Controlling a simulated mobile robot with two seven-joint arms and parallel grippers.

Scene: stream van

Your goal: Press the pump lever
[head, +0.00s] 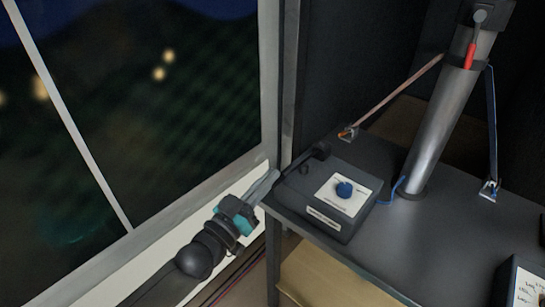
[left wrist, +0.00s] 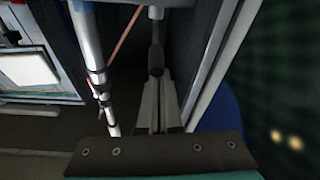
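A dark box (head: 325,203) with a blue knob on a white label plate stands at the left end of the dark tabletop. A black lever with a thick grip (head: 320,151) lies along the box's back left side; I take it for the pump lever. In the left wrist view a dark grip (left wrist: 155,60) shows just beyond my fingertips. My left gripper (head: 274,176) is at the box's left edge, close to the lever's near end. Its fingers (left wrist: 157,84) look shut together, with nothing seen between them. I cannot tell whether they touch the lever. My right gripper is out of view.
A tilted metal mast (head: 430,125) with a red-handled clamp (head: 470,56) rises from the tabletop (head: 420,240), held by straps. A window (head: 150,110) and its frame are close along the left. Another labelled box (head: 525,285) is at the lower right.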

